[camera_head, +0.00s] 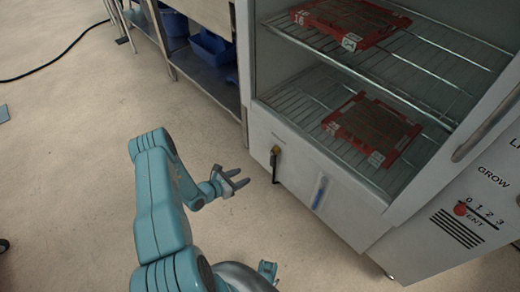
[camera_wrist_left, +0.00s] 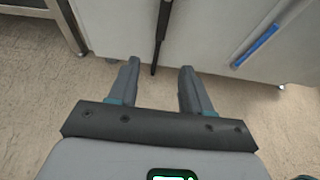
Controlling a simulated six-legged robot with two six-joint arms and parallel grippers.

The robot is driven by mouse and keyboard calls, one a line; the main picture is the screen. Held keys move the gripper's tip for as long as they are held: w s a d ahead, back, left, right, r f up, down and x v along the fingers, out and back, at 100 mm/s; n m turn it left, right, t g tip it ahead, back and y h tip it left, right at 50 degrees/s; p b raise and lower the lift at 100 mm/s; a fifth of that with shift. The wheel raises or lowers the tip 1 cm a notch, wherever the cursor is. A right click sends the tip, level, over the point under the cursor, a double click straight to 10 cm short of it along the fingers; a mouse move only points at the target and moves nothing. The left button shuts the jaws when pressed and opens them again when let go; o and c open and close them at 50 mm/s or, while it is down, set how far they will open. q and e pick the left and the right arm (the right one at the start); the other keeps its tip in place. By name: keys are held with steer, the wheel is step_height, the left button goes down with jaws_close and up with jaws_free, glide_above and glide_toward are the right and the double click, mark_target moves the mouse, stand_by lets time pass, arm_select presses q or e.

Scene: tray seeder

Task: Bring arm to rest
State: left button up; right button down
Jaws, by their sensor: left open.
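My left gripper (camera_head: 238,182) is open and empty, held over the floor in front of the growth cabinet. In the left wrist view its two fingers (camera_wrist_left: 157,82) stand apart with bare floor between them. The cabinet's lower front and a dark upright handle (camera_wrist_left: 162,35) lie beyond the fingertips, apart from them. My left arm (camera_head: 165,205) comes up from the bottom of the head view and is bent at the elbow. A small teal part of mine shows at the bottom, but I cannot make out the right gripper.
The cabinet (camera_head: 300,165) stands open at right, with a red tray (camera_head: 350,22) on the upper wire shelf and another red tray (camera_head: 372,130) on the lower one. A metal bench (camera_head: 205,75) holds blue bins (camera_head: 212,48).

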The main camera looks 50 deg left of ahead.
arm_select(q)
steer(key=s+d+m+g+h, duration=0.3)
steer(key=d+m+g+h, duration=0.6)
steer(key=d, duration=1.4)
steer(key=s+d+r+m+g+y, duration=0.25)
steer(key=s+d+m+g, duration=0.65)
steer(key=m, duration=0.5)
steer(key=d+r+m+t+y+p, duration=0.1)
steer(key=r+m+p, duration=0.4)
steer(key=r+p, duration=0.8)
steer(key=d+r+m+t+y+p, duration=0.2)
steer(key=r+m+p, duration=0.3)
steer(key=r+p, duration=0.8)
step_height(320, 180, up, 4)
steer(key=shift+d+r+t, duration=0.1)
steer(key=shift+d+t, duration=0.2)
steer(key=shift+t, duration=0.6)
